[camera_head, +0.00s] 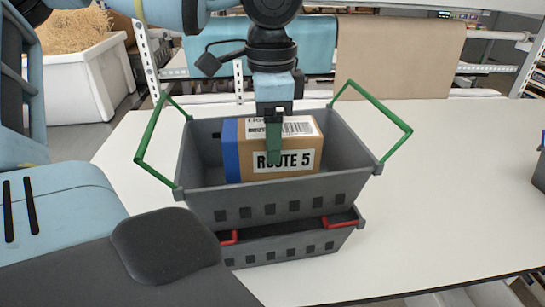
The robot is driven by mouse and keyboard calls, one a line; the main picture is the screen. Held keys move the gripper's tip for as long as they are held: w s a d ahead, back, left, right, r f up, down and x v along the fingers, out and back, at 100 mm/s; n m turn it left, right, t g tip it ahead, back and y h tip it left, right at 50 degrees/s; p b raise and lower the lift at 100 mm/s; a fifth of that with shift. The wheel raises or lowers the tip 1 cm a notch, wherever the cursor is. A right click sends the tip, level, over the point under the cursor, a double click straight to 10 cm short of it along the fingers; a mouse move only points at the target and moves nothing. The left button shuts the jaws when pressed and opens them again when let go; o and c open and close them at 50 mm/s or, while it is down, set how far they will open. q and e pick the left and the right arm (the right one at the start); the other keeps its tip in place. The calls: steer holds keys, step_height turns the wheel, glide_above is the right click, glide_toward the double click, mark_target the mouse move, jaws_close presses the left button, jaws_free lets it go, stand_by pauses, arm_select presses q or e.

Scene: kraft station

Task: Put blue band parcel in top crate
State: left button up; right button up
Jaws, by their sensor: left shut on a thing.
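The blue band parcel (299,147) is a brown box with a blue band at its left end, a "ROUTE 5" label on its front and a barcode label on top. It is upright between the walls of the top crate (280,199), a grey basket with green handles spread outwards. The crate's front wall hides the parcel's lower edge, so I cannot tell whether it rests on the floor. My left gripper (274,148) comes down from above and is shut on the parcel, with one green finger over its front. My right gripper is not in view.
The top crate is stacked on a lower grey crate (290,251) with red handles, on a white table (440,200). The table is clear to the right, up to a dark grey object (541,170) at the edge. A white bin (85,85) of shredded packing stands at the back left.

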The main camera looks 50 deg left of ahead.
arm_select(q)
steer(key=shift+f, duration=0.6)
steer(key=shift+f, duration=0.1)
steer(key=shift+f, duration=1.75)
steer(key=shift+f, duration=0.1)
steer(key=o, duration=1.2)
step_height(320, 180, up, 12)
steer(key=shift+r, duration=0.1)
